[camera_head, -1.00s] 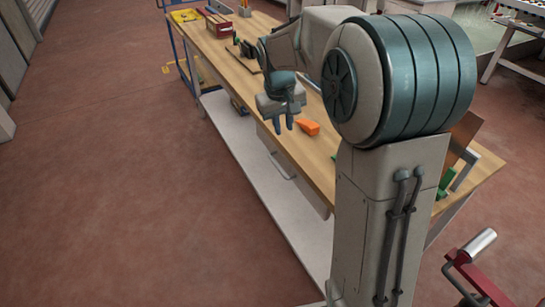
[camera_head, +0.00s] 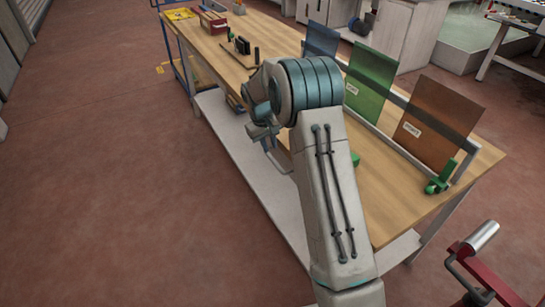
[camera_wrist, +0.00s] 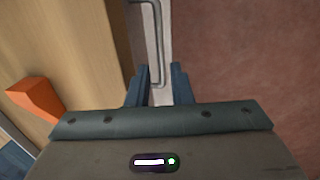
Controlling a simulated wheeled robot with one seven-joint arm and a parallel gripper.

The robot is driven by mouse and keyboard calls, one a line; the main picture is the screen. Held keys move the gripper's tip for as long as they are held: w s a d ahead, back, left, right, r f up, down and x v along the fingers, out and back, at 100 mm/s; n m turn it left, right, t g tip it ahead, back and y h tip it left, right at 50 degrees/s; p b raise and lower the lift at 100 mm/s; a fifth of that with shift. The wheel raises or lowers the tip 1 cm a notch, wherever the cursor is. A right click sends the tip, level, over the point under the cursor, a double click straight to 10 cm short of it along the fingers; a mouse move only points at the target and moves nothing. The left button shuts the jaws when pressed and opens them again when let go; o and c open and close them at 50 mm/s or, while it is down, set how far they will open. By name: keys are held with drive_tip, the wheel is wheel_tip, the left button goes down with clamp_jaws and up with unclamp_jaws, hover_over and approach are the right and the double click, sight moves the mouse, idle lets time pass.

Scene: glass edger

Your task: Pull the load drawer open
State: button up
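The load drawer is under the near edge of the wooden bench, and its pale front (camera_wrist: 169,40) shows in the wrist view. Its grey bar handle (camera_wrist: 158,48) runs up from between my fingertips. In the head view my arm hides most of the drawer, and a bit of it (camera_head: 279,157) shows beside the forearm. My gripper (camera_wrist: 160,70) is open, with one finger on each side of the handle's lower end in the picture. I cannot tell whether the fingers touch it or how far it is in depth. The gripper (camera_head: 264,132) also shows at the bench edge in the head view.
An orange block (camera_wrist: 36,99) lies on the bench top (camera_head: 395,200). Blue, green (camera_head: 369,85) and brown (camera_head: 437,112) panels stand in a rack at the bench's far side. A lower shelf (camera_head: 240,150) runs beneath. The red floor to the left is clear.

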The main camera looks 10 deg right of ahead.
sight(273, 161)
drive_tip(key=f, duration=0.3)
drive_tip(key=d+f, duration=0.1)
drive_tip(key=f, duration=0.2)
drive_tip(key=shift+w+d+f, duration=0.15)
drive_tip(key=shift+w+f, duration=0.05)
drive_tip(key=shift+f, duration=0.2)
clamp_jaws()
